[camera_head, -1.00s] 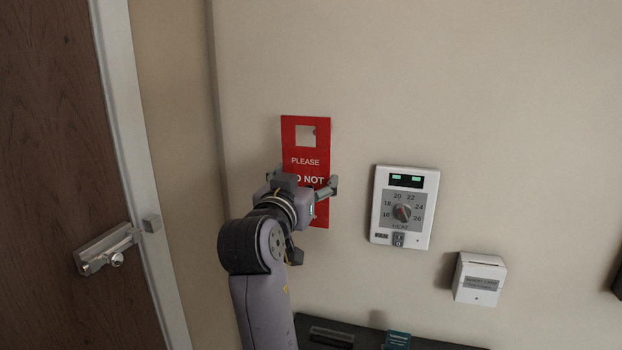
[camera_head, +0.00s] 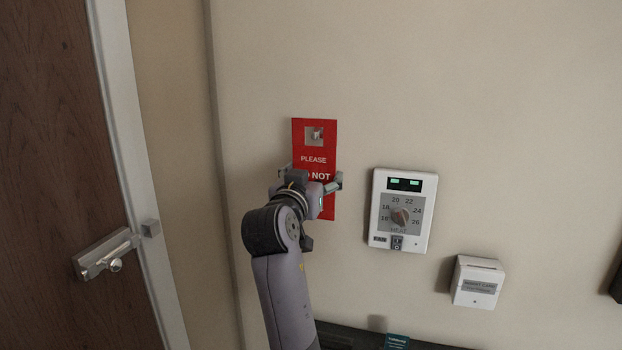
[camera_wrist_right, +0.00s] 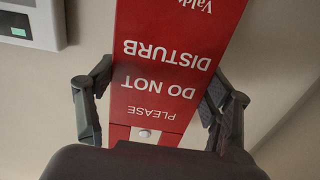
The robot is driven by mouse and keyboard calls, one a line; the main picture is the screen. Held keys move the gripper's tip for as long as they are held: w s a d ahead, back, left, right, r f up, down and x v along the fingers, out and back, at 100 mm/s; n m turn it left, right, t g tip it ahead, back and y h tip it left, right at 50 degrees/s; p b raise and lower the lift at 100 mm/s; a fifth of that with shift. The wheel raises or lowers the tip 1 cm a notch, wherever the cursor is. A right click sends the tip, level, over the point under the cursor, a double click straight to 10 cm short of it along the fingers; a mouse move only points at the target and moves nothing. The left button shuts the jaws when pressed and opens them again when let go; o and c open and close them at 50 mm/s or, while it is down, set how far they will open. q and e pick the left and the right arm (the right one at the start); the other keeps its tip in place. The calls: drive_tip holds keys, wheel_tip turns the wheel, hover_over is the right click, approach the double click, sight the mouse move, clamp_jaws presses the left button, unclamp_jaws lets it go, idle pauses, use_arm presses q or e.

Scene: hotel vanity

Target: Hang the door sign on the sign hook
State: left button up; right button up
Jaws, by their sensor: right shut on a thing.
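The red door sign (camera_head: 318,150) has white lettering and a square hole near its top. It is upright and close to the wall in the head view. The sign hook (camera_head: 315,133) shows through the hole, a small pale knob; it also shows in the right wrist view (camera_wrist_right: 144,133) within the hole. I cannot tell whether the sign's hole edge rests on the hook. My right gripper (camera_head: 312,178) is shut on the sign by its side edges, below the hole, and hides some lettering. The right wrist view shows a finger at each side of the sign (camera_wrist_right: 165,90). My left gripper is not in view.
A thermostat (camera_head: 425,212) with a dial is on the wall right of the sign. A card holder box (camera_head: 479,282) is lower right. A brown door (camera_head: 50,150) with a metal latch (camera_head: 105,254) is at left. A dark counter edge lies below. The wall above is clear.

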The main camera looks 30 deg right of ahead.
drive_tip(key=shift+w+d, duration=0.5)
drive_tip(key=shift+d, duration=0.05)
drive_tip(key=shift+w+d+f+b, duration=0.5)
drive_tip(key=shift+d+f, duration=0.1)
drive_tip(key=shift+f, duration=0.05)
drive_tip(key=o, duration=1.2)
